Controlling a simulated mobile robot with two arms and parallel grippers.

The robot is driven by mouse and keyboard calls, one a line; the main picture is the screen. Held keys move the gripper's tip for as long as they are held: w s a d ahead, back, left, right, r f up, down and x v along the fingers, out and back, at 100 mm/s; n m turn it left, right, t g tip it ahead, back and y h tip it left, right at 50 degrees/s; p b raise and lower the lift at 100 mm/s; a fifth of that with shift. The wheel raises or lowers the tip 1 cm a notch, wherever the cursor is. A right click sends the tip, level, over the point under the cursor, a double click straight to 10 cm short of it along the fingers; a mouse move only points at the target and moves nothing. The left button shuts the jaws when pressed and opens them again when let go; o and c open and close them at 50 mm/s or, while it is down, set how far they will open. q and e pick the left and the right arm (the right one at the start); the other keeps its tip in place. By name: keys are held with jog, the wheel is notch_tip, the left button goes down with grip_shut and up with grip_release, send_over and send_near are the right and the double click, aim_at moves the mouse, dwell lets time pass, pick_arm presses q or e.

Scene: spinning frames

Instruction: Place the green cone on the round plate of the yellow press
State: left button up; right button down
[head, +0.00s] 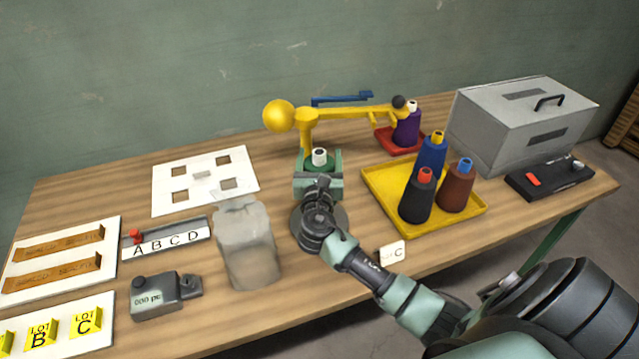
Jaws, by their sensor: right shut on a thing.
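The green cone (334,161) has a white tip and stands upright in front of the yellow press (306,128). My right gripper (319,181) is shut on it from the front and hides its lower part. The press has a yellow post, a ball at its left end and a lever reaching right to a black knob. I cannot make out its round plate behind my gripper and wrist, nor whether the cone touches it. My left gripper is not in view.
Right of my gripper, a yellow tray (376,184) holds blue, black and brown cones. A purple cone (406,128) stands on a red tray (382,136). A grey box (500,135) is at right.

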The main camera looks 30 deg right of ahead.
notch_tip(320, 180, down, 4)
jog(key=shift+r, duration=0.1)
notch_tip(320, 180, down, 4)
jog(key=shift+r+b, duration=0.1)
jog(key=shift+b, duration=0.35)
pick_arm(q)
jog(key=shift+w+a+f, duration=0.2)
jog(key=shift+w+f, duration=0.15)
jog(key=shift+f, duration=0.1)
pick_arm(e)
jog(key=shift+c, duration=0.8)
grip_release()
jog(key=shift+f, duration=0.2)
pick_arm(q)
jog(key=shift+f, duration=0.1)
pick_arm(e)
jog(key=shift+r, duration=0.15)
jog(key=shift+s+a, duration=0.25)
pick_arm(q)
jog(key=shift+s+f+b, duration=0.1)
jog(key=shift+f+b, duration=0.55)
jog(key=shift+b, duration=0.05)
pick_arm(e)
jog(key=v, duration=1.1)
jog(key=shift+s, duration=0.2)
